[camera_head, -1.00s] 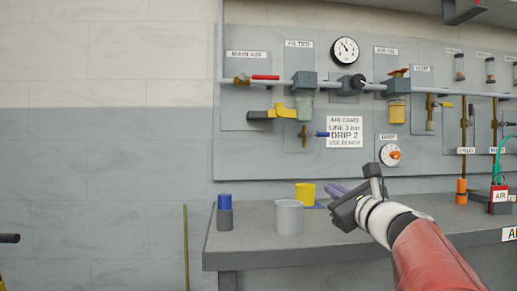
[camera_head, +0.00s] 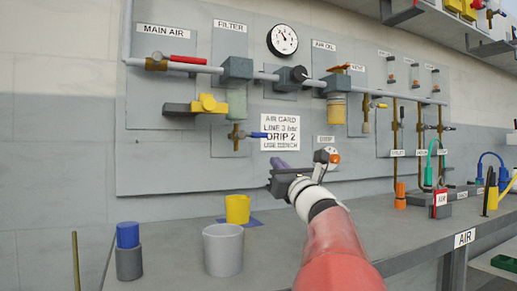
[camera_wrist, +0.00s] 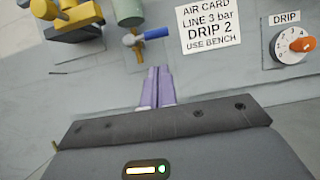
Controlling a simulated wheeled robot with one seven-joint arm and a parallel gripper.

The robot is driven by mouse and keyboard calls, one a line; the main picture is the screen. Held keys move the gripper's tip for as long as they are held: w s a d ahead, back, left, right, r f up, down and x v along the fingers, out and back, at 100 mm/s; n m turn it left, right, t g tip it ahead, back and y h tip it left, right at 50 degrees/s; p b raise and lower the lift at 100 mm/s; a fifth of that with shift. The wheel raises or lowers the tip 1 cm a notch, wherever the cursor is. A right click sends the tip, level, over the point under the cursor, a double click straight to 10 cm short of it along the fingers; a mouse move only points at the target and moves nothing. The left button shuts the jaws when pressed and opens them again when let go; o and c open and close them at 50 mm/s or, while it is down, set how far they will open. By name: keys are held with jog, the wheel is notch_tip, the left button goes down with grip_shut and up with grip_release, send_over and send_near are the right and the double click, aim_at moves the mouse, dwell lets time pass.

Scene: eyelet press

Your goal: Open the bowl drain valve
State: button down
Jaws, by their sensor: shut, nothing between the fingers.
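The bowl drain valve (camera_head: 237,136) is a small brass valve under the filter bowl (camera_head: 237,103). Its blue lever (camera_head: 257,135) lies about level and points right. In the wrist view the valve body (camera_wrist: 134,39) and its blue lever (camera_wrist: 156,33) show just above my fingertips. My gripper (camera_head: 278,162) has purple fingers and is below and right of the valve in the head view. The fingers (camera_wrist: 157,70) are shut together and empty. They appear apart from the lever, with bare panel visible between.
The air card (camera_head: 280,132) is right of the valve, and the drip dial (camera_wrist: 293,45) is farther right. A yellow handle (camera_head: 207,104) sits up and left. A grey cup (camera_head: 223,248) and yellow cup (camera_head: 237,209) stand on the bench (camera_head: 180,262).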

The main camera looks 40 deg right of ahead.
aim_at(254, 135)
jog(key=p+x, duration=0.3)
jog(key=x, duration=0.7)
